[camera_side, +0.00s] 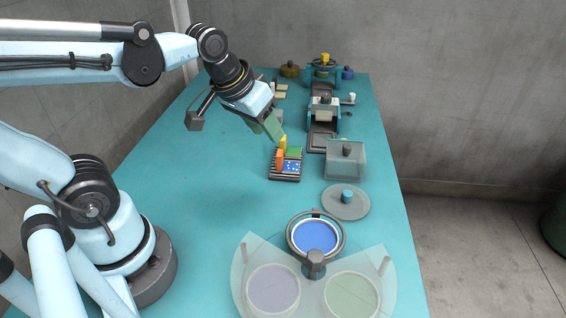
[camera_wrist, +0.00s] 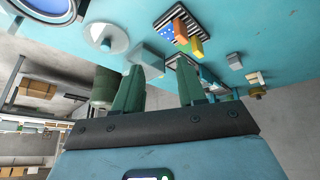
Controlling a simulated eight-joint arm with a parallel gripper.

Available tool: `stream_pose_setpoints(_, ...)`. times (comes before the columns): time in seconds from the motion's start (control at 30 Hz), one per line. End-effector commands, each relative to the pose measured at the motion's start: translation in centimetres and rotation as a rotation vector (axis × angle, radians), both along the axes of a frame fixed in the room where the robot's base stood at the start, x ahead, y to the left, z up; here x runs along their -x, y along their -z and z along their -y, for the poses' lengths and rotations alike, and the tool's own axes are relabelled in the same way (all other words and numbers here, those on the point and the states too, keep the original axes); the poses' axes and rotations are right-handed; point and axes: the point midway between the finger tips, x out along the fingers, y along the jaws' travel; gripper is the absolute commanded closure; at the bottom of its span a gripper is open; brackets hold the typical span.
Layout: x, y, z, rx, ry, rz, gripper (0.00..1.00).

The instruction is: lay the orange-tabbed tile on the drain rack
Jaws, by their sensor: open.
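The drain rack (camera_side: 285,177), dark with pale stripes, sits mid-table in the side view and near the top of the wrist view (camera_wrist: 167,19). A green piece (camera_side: 294,152) and a yellow tab (camera_side: 283,143) are just behind. My gripper (camera_side: 278,138) is above the rack's back edge, close to the yellow tab. Its green fingers (camera_wrist: 158,80) are apart, with nothing held between them.
A translucent box (camera_side: 346,160) and a grey disc with a teal knob (camera_side: 346,203) stand right of the rack. A blue-filled round basin (camera_side: 315,237) and a clear fan-shaped cover (camera_side: 316,292) are in front. A roller device (camera_side: 322,112) stands behind.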

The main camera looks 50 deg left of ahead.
Motion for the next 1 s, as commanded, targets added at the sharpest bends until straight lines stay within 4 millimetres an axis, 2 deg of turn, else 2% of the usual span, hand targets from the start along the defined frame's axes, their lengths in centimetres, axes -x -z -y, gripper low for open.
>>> stream_pose_setpoints(0.1,1.1,0.9,0.6,-0.043,0.091,0.079,0.60)
stream_pose_setpoints(0.3,1.7,1.6,1.0,-0.080,0.158,0.139,0.60)
stream_pose_setpoints(1.0,1.7,1.6,1.0,-0.081,0.160,0.142,0.60)
